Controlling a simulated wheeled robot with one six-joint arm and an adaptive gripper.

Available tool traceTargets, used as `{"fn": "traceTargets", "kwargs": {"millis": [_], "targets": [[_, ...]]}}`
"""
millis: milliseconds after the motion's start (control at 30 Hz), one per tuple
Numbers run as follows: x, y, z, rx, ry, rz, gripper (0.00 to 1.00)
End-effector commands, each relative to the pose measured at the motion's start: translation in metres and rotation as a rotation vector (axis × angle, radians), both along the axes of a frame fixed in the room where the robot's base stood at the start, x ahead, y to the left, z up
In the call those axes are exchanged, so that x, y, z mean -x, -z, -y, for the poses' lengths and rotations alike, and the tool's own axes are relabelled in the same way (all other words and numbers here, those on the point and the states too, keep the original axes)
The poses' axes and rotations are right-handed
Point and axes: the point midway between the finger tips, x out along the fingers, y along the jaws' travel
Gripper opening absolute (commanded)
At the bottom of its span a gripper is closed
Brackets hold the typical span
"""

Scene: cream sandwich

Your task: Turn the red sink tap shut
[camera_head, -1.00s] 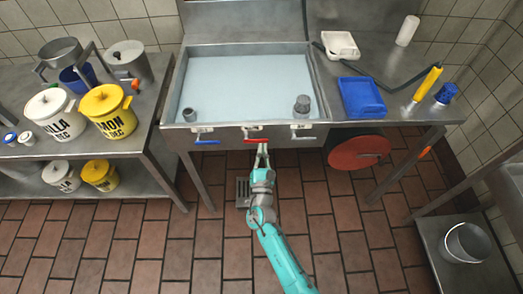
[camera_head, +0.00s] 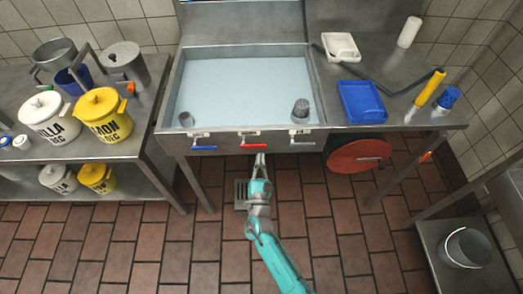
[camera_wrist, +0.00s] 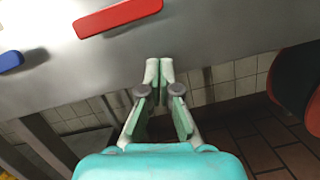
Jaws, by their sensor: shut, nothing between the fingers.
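The red tap handle (camera_head: 253,146) is on the front face of the steel sink (camera_head: 190,80), between a blue handle (camera_head: 204,148) and a white handle (camera_head: 301,142). It lies level in the head view. In the wrist view the red handle (camera_wrist: 118,17) is a long bar at the top, left of the fingertips. My gripper (camera_head: 260,158) is just below and slightly right of the red handle, apart from it. In the wrist view my gripper (camera_wrist: 159,66) is shut and empty, its tips close to the steel front panel.
The blue handle (camera_wrist: 10,61) is at the left edge of the wrist view. A red round disc (camera_head: 359,156) is under the counter on the right. A steel table (camera_head: 120,150) with pots stands left. The tiled floor (camera_head: 150,250) is open.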

Motion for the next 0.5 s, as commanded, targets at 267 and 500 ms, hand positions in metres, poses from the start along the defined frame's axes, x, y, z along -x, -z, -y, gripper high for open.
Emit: {"fn": "traceTargets", "kwargs": {"millis": [267, 500], "targets": [[0.038, 0.013, -0.001, 0.001, -0.004, -0.002, 0.00], [0.076, 0.022, 0.000, 0.001, -0.004, -0.003, 0.00]]}}
